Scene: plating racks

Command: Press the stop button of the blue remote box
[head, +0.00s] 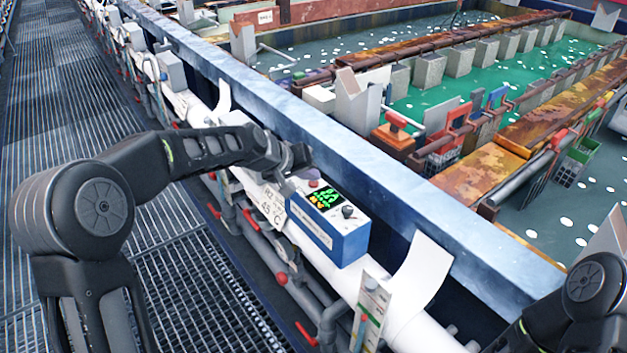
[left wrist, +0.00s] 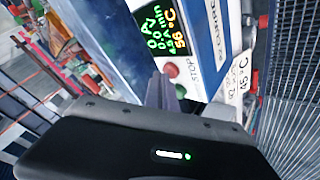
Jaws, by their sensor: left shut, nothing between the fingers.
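The blue remote box (head: 346,246) has a white top, a lit display (head: 325,198) and a black knob (head: 348,212). It sits on the white pipe beside the tank wall. A red button (head: 313,183) is at its far end; in the left wrist view the red button (left wrist: 171,70) is beside the printed word STOP. My left gripper (head: 288,187) is shut and empty, with its tips close to the red button. In the left wrist view its fingers (left wrist: 160,92) partly cover the panel near the button. I cannot tell whether they touch it. My right gripper is out of view.
The blue tank wall (head: 385,185) runs along the box's right side. A bent white sheet (head: 418,275) stands nearer than the box. Pipes with red valve handles (head: 281,279) run below, beside the grated walkway (head: 170,270). My right arm shows at lower right.

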